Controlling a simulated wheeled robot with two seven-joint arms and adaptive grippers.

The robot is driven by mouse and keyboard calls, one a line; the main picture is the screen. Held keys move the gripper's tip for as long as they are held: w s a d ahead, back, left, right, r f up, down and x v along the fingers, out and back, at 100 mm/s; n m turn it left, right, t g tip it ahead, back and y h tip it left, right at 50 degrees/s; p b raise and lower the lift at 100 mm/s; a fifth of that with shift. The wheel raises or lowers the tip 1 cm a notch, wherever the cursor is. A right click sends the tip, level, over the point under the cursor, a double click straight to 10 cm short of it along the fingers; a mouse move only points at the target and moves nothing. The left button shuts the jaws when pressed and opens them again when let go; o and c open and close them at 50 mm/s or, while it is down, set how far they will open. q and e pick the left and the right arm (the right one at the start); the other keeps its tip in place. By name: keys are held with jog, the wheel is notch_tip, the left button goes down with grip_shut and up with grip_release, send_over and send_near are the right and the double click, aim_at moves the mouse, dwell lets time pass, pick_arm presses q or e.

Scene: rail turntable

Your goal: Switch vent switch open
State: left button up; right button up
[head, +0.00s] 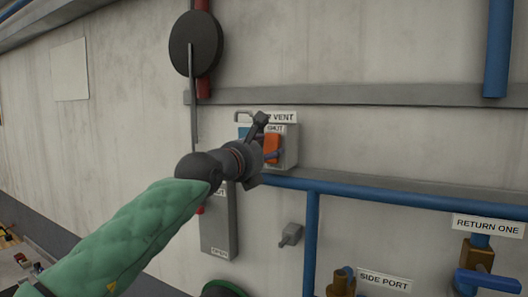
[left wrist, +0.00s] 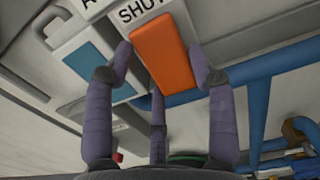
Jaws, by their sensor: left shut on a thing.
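The vent switch is an orange handle (head: 272,147) on a grey wall box (head: 291,148), with a "SHUT" label above the handle and a "VENT" plate (head: 284,117) on top. The handle stands upright, its upper end by "SHUT". My left gripper (head: 266,140) reaches it from the left and is shut on it. In the left wrist view the orange handle (left wrist: 163,55) lies between the fingers of my left gripper (left wrist: 162,60), under the "SHUT" label (left wrist: 136,10). The lower part of the box front is hidden by my gripper. My right gripper is not in view.
A blue pipe (head: 390,197) runs below the box. A grey lever box (head: 218,235) hangs below my left wrist. A dark round disc (head: 195,44) with a rod hangs above. Blue-handled valves (head: 488,281) sit at lower right.

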pick_arm(q)
jog(key=shift+f+t, duration=0.15)
jog(key=shift+t, duration=0.45)
jog(key=o, duration=1.2)
jog(key=shift+c, duration=0.2)
jog(key=v, duration=1.2)
jog(key=shift+f, duration=0.15)
jog(key=shift+w+a, duration=0.1)
jog(key=shift+w, duration=0.1)
